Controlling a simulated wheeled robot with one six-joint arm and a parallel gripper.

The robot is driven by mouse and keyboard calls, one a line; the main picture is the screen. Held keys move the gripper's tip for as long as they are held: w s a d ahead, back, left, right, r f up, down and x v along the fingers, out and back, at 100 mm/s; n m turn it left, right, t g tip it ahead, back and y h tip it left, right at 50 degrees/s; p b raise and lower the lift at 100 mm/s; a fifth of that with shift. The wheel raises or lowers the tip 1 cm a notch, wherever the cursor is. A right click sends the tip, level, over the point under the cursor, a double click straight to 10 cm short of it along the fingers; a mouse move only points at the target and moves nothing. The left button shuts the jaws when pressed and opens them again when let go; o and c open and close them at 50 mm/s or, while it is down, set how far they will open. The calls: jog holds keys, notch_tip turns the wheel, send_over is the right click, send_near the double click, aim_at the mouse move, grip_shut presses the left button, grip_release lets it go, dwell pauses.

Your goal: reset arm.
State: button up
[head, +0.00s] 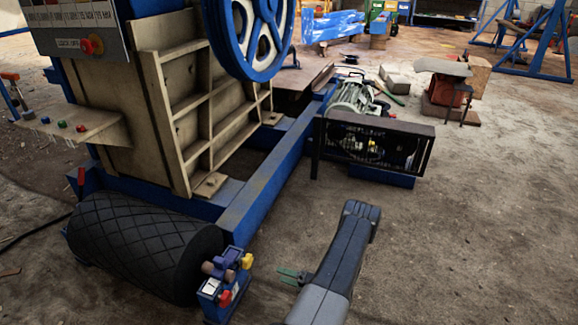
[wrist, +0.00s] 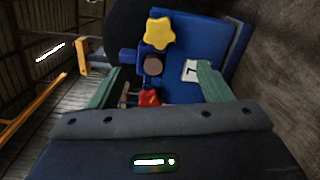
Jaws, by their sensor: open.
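My gripper (head: 284,276) is at the lower middle of the head view, just right of a small blue valve block (head: 208,289). In the wrist view its two green fingers (wrist: 157,84) are spread wide with nothing between them held. The block carries a yellow star knob (head: 246,261) and a red knob (head: 225,298). In the wrist view the yellow knob (wrist: 158,31) shows beyond the fingers, and the red knob (wrist: 149,97) shows low between them, partly hidden by the gripper body. My arm reaches in from the bottom of the head view.
A black ribbed roller (head: 145,245) lies left of the block. The crusher's blue frame (head: 265,190) and beige body (head: 185,110) stand behind. A motor with a mesh guard (head: 375,143) stands at the middle. The floor at right (head: 480,230) is clear.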

aim_at(249, 264)
jog(key=b+x, duration=0.3)
jog(key=x, duration=0.9)
jog(key=shift+f, duration=0.15)
jog(key=shift+b+x, duration=0.35)
jog(key=shift+x, duration=0.6)
jog(key=shift+d, duration=0.1)
